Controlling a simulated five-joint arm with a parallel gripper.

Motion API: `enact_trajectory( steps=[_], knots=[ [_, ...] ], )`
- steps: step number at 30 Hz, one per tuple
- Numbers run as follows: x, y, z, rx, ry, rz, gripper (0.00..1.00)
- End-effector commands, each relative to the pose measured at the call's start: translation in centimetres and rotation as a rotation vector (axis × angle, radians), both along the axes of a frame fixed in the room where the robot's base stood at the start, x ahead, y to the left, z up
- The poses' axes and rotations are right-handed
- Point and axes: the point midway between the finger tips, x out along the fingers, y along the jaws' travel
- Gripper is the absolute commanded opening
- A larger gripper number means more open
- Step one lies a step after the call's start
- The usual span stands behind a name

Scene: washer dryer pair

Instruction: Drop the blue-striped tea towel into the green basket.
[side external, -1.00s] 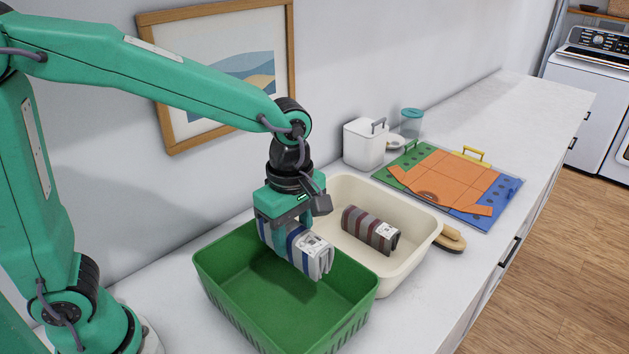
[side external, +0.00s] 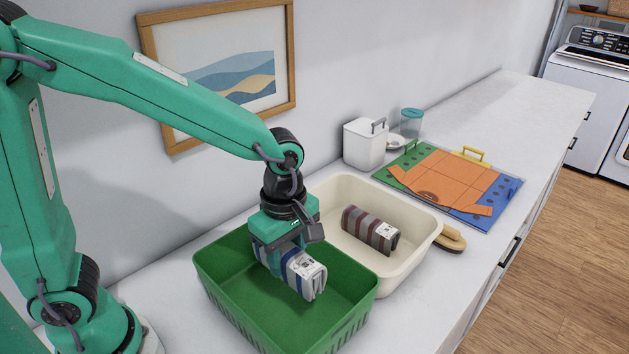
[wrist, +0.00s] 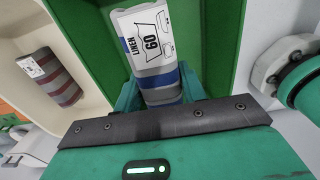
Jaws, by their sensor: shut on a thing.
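The blue-striped tea towel (side external: 304,272) is a rolled grey-white bundle with blue bands and a printed label. My gripper (side external: 284,258) is shut on it and holds it inside the upper part of the green basket (side external: 235,306). In the wrist view the towel (wrist: 152,50) shows its "LINEN 60" label, with the green basket (wrist: 92,30) around and below it. My gripper (wrist: 158,92) closes around the towel's near part, and its fingertips are mostly hidden. I cannot tell whether the towel touches the basket floor.
A cream tub (side external: 416,212) beside the basket holds a roll with dark red stripes (side external: 369,231). A wooden-backed brush (side external: 452,238) lies at the tub's right. Further back are a folding board (side external: 450,184), a white canister (side external: 364,146) and a teal-lidded jar (side external: 411,124).

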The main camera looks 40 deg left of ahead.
Motion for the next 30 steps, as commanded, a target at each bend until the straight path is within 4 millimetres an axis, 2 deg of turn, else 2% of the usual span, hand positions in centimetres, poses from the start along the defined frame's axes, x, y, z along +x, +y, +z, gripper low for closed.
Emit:
enact_trajectory(
  steps=[9,20,21,24,30],
  knots=[
    [0.0,0.0,-2.0,0.000,0.000,0.000,0.28],
    [0.0,0.0,-2.3,0.000,-0.001,0.000,0.28],
    [0.0,0.0,-2.3,0.000,-0.001,0.000,0.48],
    [0.0,0.0,-2.3,0.000,-0.001,0.000,0.66],
    [0.0,0.0,-2.2,0.000,-0.001,0.000,0.66]
  ],
)
